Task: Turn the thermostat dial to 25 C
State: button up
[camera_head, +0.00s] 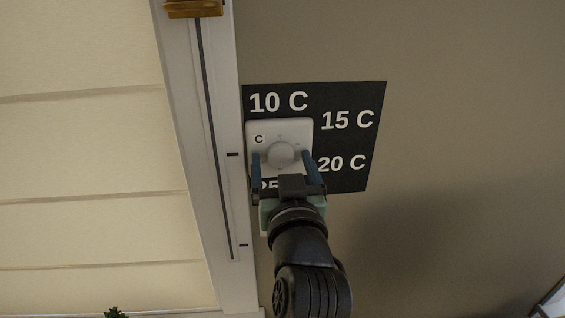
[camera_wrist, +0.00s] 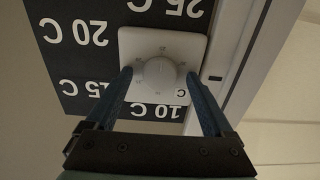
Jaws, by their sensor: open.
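The thermostat is a white square plate (camera_head: 297,127) with a round dial (camera_head: 281,155), mounted on a black panel (camera_head: 350,98). The panel is lettered 10 C, 15 C, 20 C and 25 C; my arm partly covers the 25 C in the head view. In the wrist view the panel appears upside down, with the dial (camera_wrist: 158,72) on the white plate (camera_wrist: 128,42). My gripper (camera_head: 283,157) is open, with one blue finger on each side of the dial. In the wrist view the fingertips (camera_wrist: 157,72) also flank the dial; I cannot tell if they touch it.
A white door or window frame (camera_head: 212,130) with a dark strip runs just left of the panel. Beyond it is a cream panelled surface (camera_head: 85,145). A brass piece (camera_head: 193,8) sits at the top of the frame. The wall (camera_head: 460,130) to the right is bare.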

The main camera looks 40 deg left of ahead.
jog(key=p+v, duration=0.1)
jog(key=v, duration=1.2)
jog(key=shift+a, duration=0.1)
dwell(0.3)
